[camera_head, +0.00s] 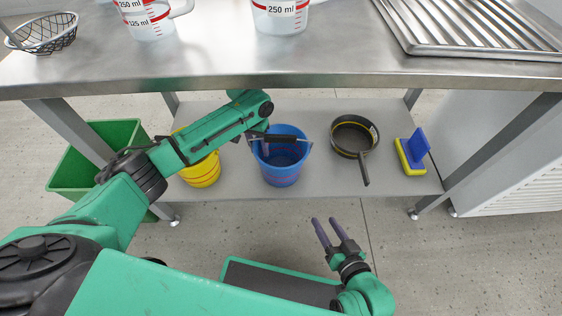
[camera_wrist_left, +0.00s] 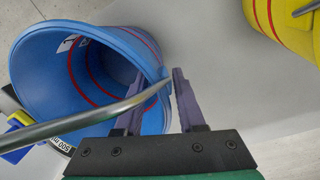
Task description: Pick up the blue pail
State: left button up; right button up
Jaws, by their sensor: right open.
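The blue pail (camera_head: 284,175) stands upright on the grey lower shelf, with red lines around it and a wire handle with a dark grip (camera_head: 283,139). My left gripper (camera_head: 262,145) is at the pail's left rim. In the left wrist view, its purple fingers (camera_wrist_left: 160,82) are apart, one on each side of the wall of the pail (camera_wrist_left: 70,40). The wire handle crosses in front of one finger. Whether either finger touches the wall is unclear. My right gripper (camera_head: 328,232) is open and empty in front of the shelf, low and to the right.
A yellow pail (camera_head: 203,174), also in the left wrist view (camera_wrist_left: 292,22), stands left of the blue one. Right are a dark pan (camera_head: 350,134) and a blue-and-yellow brush (camera_head: 413,153). The steel worktop (camera_head: 200,72) overhangs the shelf. A green bin (camera_head: 72,172) stands left.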

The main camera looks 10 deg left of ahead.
pick_arm(q)
jog(key=shift+r, duration=0.1)
grip_shut()
dwell(1.3)
